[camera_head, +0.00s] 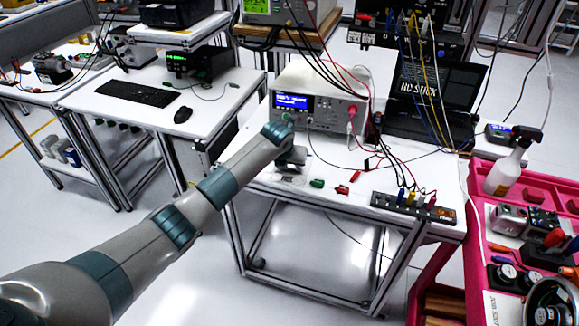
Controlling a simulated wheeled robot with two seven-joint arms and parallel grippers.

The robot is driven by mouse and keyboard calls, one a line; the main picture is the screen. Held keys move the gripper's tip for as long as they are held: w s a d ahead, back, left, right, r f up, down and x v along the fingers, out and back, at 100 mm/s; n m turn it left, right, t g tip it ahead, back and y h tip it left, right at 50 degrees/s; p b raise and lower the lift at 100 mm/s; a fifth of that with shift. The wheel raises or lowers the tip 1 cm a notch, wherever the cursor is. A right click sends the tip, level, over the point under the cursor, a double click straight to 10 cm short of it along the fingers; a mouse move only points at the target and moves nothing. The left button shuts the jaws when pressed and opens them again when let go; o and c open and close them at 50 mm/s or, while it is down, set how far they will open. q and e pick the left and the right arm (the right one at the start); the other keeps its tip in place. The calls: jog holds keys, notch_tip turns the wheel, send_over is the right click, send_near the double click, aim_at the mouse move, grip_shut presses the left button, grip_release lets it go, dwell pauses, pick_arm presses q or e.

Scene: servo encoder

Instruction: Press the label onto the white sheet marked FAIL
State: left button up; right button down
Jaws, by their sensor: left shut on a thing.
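My left gripper (291,158) is low over the white bench top (262,170), in front of the silver bench instrument with a blue display (318,95). Its fingers are small and partly hidden by my wrist. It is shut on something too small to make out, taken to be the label. A small flat greyish patch (287,179) lies on the bench just below the gripper. I cannot read FAIL on it or tell whether the gripper touches it. My right gripper is not in view.
Green and red clips (317,183) lie just right of the gripper. A black terminal strip (412,207) with cables stands at the bench's front right. Test leads hang over the bench. A pink cart (452,248) with a spray bottle (508,168) stands at the right.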

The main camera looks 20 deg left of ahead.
pick_arm(q)
jog(key=o, duration=1.1)
jog(key=shift+p+v, duration=2.2)
jog(key=shift+v, duration=0.25)
jog(key=shift+r, duration=0.1)
jog(key=r+p, duration=0.1)
jog(key=r, duration=0.1)
jog(key=s+r+p, duration=0.1)
jog(key=r+p, duration=0.1)
jog(key=r, duration=0.1)
jog(key=r+p, duration=0.2)
jog(key=shift+s+r, duration=0.25)
jog(key=shift+s, duration=0.05)
